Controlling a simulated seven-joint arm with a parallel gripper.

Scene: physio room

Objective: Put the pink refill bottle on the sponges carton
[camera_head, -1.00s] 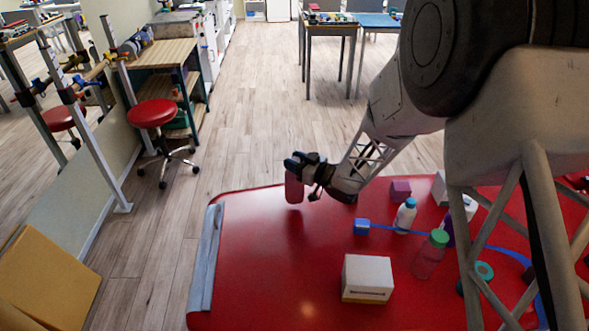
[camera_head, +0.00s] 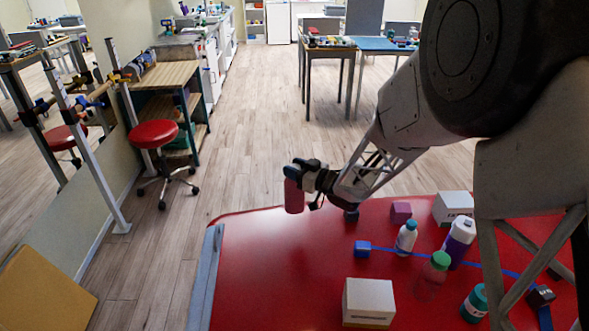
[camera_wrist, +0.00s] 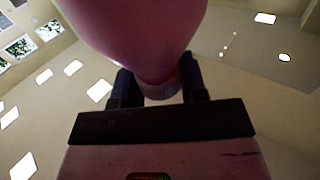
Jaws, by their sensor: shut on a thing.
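My gripper (camera_head: 297,173) is shut on a pink bottle (camera_head: 294,197) and holds it upright above the far left part of the red table. In the wrist view the pink bottle (camera_wrist: 140,30) fills the top middle, between the dark fingers of my gripper (camera_wrist: 158,82). One white carton (camera_head: 368,300) stands near the front of the table, right of and nearer than the held bottle. Another white carton (camera_head: 453,205) stands at the back right. Their print is too small to tell which one is for sponges.
On the red table (camera_head: 270,275) stand a white bottle with a blue cap (camera_head: 406,238), a purple bottle (camera_head: 459,240), a clear pinkish bottle with a green cap (camera_head: 432,282), a teal tub (camera_head: 474,304), a purple block (camera_head: 401,210) and a blue block (camera_head: 362,248). The table's left side is clear.

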